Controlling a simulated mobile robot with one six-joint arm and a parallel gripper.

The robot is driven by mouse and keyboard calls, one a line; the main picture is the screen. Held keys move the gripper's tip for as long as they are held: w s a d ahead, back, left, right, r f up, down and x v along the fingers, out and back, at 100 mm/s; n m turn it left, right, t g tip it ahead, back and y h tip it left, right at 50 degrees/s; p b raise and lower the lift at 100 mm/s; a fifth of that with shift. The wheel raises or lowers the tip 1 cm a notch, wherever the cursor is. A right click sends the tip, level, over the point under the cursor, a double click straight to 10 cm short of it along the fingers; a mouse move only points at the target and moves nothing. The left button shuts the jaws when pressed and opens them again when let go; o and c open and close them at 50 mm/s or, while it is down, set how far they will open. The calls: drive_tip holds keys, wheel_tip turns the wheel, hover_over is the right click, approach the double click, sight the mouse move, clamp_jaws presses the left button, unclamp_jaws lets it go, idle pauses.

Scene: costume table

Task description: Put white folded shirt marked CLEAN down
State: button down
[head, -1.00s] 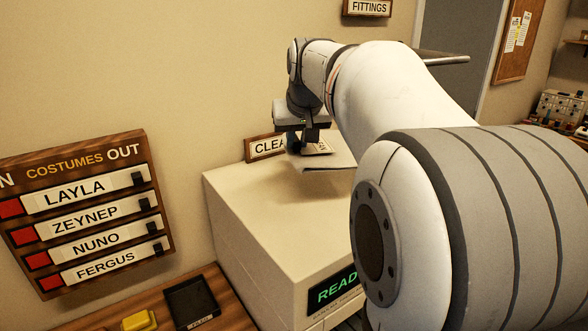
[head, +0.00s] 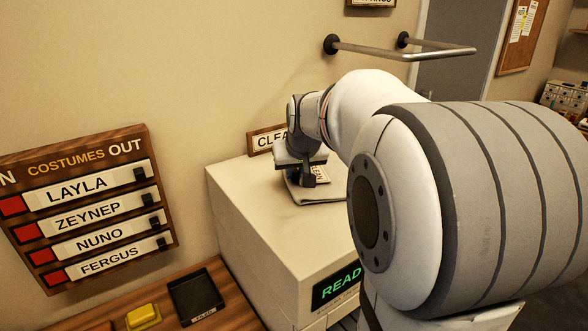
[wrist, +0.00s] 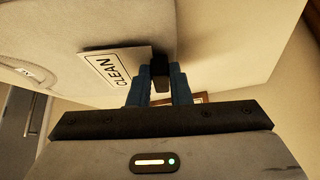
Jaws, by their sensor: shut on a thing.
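The white folded shirt (head: 325,192) with its CLEAN label is at the top of the pale cabinet (head: 244,202), in front of the wall sign. My gripper (head: 308,180) is over the shirt and shut on it. In the wrist view the CLEAN label (wrist: 112,70) lies beside my blue fingers, which close on a small dark part (wrist: 159,74). The shirt looks level and very low over the cabinet top; I cannot tell whether it fully rests there. My arm hides the cabinet's right side.
A CLEAN sign (head: 267,138), partly covered, is behind the cabinet. A metal rail (head: 400,52) juts from the wall above. The costumes board (head: 88,208) hangs at left. A black tray (head: 195,297) and yellow block (head: 143,317) are on the wooden table. The cabinet top's left part is clear.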

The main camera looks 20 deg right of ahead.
drive_tip(key=c, duration=1.3)
unclamp_jaws()
drive_tip(key=shift+c, duration=0.2)
drive_tip(key=shift+s+r, duration=0.1)
drive_tip(key=b+v, duration=0.2)
drive_tip(key=v, duration=1)
